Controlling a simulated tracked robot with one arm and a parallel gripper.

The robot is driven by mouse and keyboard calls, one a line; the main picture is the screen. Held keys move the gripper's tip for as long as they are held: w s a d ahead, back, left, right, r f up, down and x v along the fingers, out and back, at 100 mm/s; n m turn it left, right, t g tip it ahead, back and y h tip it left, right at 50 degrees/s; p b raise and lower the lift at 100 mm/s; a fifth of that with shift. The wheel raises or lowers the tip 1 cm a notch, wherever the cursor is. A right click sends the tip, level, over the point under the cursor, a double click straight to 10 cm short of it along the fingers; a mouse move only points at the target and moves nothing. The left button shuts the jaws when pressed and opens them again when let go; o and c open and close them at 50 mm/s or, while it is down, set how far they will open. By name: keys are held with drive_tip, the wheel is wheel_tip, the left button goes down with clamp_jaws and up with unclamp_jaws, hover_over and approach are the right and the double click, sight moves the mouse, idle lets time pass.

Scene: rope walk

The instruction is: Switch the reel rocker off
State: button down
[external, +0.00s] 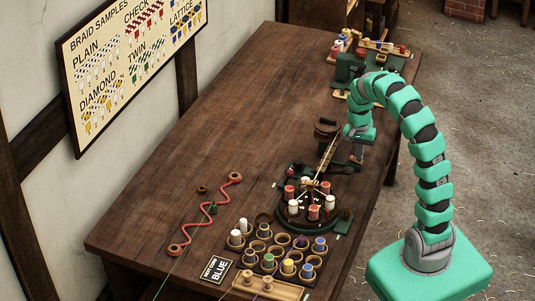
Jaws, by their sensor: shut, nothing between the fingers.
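My teal arm arches over the right side of the bench, and my gripper (357,154) points down at its far end. The gripper is shut and empty, just behind the round braiding stand (300,219) with its red and white bobbins. A dark green machine (349,66) stands behind my arm, partly hidden by it. The reel rocker is too small to make out, and I cannot tell its position or whether the gripper touches it.
The dark wooden bench (200,150) is clear across its left middle. Spools stand on a far rack (385,46).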

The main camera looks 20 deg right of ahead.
sight(351, 156)
drive_tip(key=shift+s+a+f, duration=0.1)
drive_tip(key=shift+a+f, duration=0.1)
drive_tip(key=shift+f, duration=0.25)
drive_tip(key=shift+w+a+f, duration=0.1)
drive_tip(key=shift+w+a, duration=0.45)
drive_tip(key=shift+a, duration=0.05)
drive_tip(key=shift+s, duration=0.1)
wheel_tip(351, 156, up, 15)
drive_tip(key=w+p, duration=0.1)
drive_tip(key=p, duration=0.2)
drive_tip(key=shift+w+a, duration=0.25)
drive_tip(key=shift+a, duration=0.1)
drive_tip(key=shift+w+f, duration=0.1)
drive_tip(key=shift+w+a+g+h+b, duration=0.2)
drive_tip(key=shift+w+g+h+b, duration=0.1)
drive_tip(key=shift+w+g+h, duration=0.25)
